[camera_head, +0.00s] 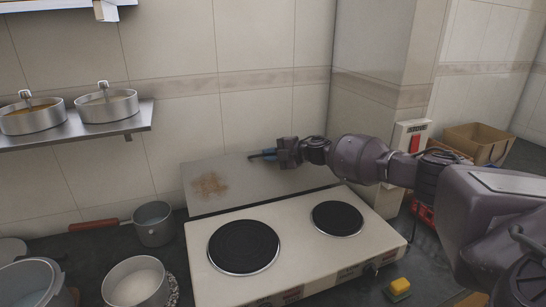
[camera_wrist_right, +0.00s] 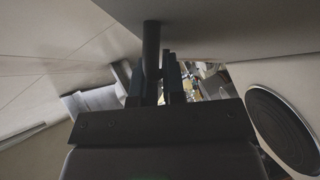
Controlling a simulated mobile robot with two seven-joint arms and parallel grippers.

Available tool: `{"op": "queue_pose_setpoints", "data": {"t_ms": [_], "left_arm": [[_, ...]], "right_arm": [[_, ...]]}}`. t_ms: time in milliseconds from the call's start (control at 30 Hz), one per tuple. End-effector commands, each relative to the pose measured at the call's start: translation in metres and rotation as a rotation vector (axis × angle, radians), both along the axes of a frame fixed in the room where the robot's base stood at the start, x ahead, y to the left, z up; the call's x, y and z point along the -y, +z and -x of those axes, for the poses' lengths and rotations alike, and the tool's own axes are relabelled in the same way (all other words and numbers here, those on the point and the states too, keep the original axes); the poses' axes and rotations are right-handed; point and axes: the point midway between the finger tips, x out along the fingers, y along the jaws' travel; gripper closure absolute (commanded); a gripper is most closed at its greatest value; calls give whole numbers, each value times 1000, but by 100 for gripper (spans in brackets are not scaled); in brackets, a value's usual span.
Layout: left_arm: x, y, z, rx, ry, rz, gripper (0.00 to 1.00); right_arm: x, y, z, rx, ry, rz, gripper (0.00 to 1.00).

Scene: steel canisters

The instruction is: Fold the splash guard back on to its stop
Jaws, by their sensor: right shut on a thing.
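The splash guard (camera_head: 235,183) is a grey metal panel with a brown stain, along the back edge of the two-plate cooker (camera_head: 290,222). It rises behind the hot plates; its exact tilt and its stop cannot be made out. My right gripper (camera_head: 268,155) is at the guard's upper edge, shut on its dark handle. In the right wrist view, the handle (camera_wrist_right: 151,45) is a dark round bar at the fingers (camera_wrist_right: 160,82) of my right gripper, and the guard (camera_wrist_right: 235,18) fills the top right. My left gripper is not in view.
A pot with a red handle (camera_head: 154,223) and an open pot (camera_head: 136,284) stand left of the cooker. A shelf (camera_head: 75,128) carries two lidded canisters. A yellow sponge (camera_head: 400,285) lies front right; a cardboard box (camera_head: 478,143) stands back right.

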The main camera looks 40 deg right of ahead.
Motion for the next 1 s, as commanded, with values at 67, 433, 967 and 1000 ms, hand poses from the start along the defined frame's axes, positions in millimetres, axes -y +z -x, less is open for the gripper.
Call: {"op": "queue_pose_setpoints", "data": {"t_ms": [67,433,967,1000], "left_arm": [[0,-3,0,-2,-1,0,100],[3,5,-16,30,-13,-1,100],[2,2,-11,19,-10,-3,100],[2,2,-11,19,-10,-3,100]], "right_arm": [[1,-3,-6,3,0,-1,100],[4,-6,-17,6,0,1,100],[4,-5,-18,9,0,0,76],[4,-5,-18,9,0,0,70]]}}
